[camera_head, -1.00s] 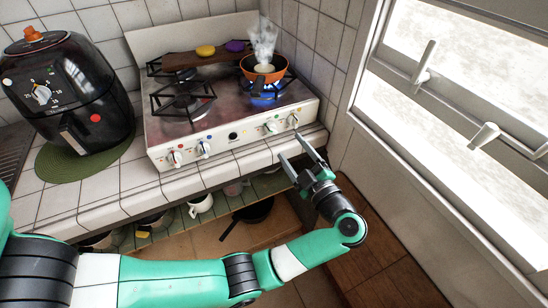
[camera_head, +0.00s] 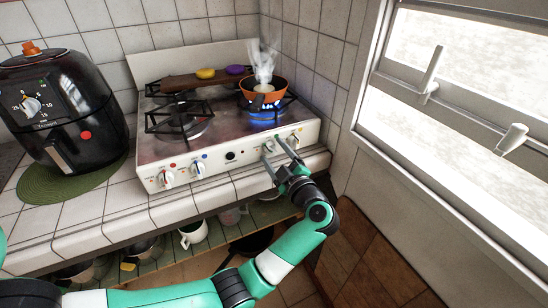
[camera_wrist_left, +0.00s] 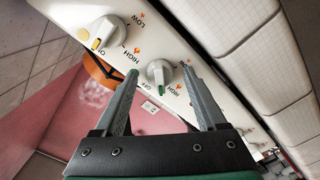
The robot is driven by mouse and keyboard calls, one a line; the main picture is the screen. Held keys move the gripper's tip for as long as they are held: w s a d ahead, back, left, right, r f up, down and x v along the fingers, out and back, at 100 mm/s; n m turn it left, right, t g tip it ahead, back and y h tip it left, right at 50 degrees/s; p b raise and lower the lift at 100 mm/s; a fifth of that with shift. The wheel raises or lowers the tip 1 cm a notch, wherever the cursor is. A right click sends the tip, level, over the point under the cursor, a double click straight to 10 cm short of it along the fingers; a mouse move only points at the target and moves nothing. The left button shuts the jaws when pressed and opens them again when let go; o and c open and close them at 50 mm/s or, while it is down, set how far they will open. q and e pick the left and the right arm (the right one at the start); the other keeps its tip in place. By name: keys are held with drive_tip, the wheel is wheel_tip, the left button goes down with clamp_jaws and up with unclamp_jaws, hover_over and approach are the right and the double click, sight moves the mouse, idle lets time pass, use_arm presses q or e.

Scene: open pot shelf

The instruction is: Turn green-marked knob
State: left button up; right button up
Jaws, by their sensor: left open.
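The green-marked knob (camera_wrist_left: 160,74) is a white knob with a green mark on the stove's front panel. In the wrist view it shows between the two fingers of my left gripper (camera_wrist_left: 158,70), with a gap on each side. In the head view my left gripper (camera_head: 273,149) is open in front of the panel, with its fingertips on either side of this knob (camera_head: 268,147). I cannot tell whether a finger touches it. A yellow-marked knob (camera_wrist_left: 106,32) is beside it on the panel. My right gripper is not in view.
The stove (camera_head: 230,130) has a lit burner under a steaming orange pot (camera_head: 262,93). Two more knobs, red-marked (camera_head: 166,178) and blue-marked (camera_head: 198,168), are further left. A black air fryer (camera_head: 62,110) stands at left, and a window (camera_head: 460,90) is at right.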

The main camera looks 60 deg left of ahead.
use_arm(q)
drive_tip(key=shift+a, duration=0.3)
drive_tip(key=shift+c, duration=0.2)
clamp_jaws()
